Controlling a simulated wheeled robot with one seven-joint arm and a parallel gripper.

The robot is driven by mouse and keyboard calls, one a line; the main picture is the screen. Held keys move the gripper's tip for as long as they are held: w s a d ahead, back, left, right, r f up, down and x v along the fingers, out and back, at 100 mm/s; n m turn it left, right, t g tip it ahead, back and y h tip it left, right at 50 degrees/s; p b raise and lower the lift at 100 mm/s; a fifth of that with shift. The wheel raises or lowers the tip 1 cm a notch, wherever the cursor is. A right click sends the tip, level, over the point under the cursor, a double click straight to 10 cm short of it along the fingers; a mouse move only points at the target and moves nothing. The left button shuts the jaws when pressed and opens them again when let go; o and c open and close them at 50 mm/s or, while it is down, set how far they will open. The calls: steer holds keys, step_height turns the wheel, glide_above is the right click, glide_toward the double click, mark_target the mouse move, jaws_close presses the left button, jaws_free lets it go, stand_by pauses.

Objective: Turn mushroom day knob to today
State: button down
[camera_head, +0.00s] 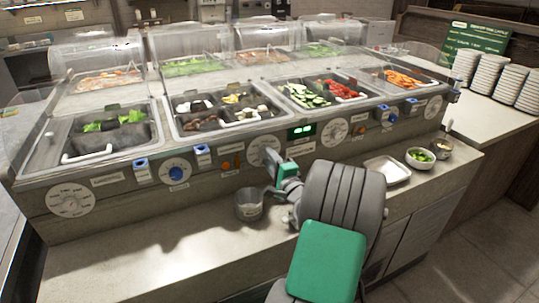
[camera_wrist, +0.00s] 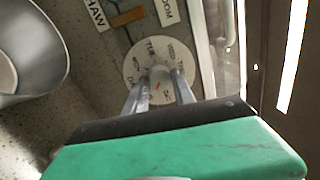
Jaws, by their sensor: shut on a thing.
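The day dial is a round white plate (camera_head: 258,146) on the counter's front panel, left of the green lit display. In the wrist view the dial (camera_wrist: 133,67) shows printed day letters, some readable as TUE and WED; others are hidden or too small. A label ending in "OOM" (camera_wrist: 168,12) sits beside it. My gripper (camera_head: 272,160) reaches the dial from the front. In the wrist view its two fingers (camera_wrist: 159,88) are closed around the pale central knob (camera_wrist: 160,74). A small red mark shows between the fingers. Which day it points to, I cannot tell.
A metal cup (camera_head: 249,205) stands on the ledge just below left of my gripper. A white tray (camera_head: 388,171) and small bowls (camera_head: 420,157) stand right. Other dials (camera_head: 71,200) and a blue knob (camera_head: 176,173) line the panel. The ledge's left part is clear.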

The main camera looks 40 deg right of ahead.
steer(key=shift+r+m+p, duration=0.1)
steer(key=shift+m+p, duration=0.2)
steer(key=shift+m, duration=0.2)
steer(key=c, duration=1)
jaws_free()
steer(key=shift+c, duration=0.2)
steer(key=b+v, duration=0.1)
steer(key=v, duration=0.6)
steer(key=shift+s, duration=0.35)
steer(key=shift+a, duration=0.1)
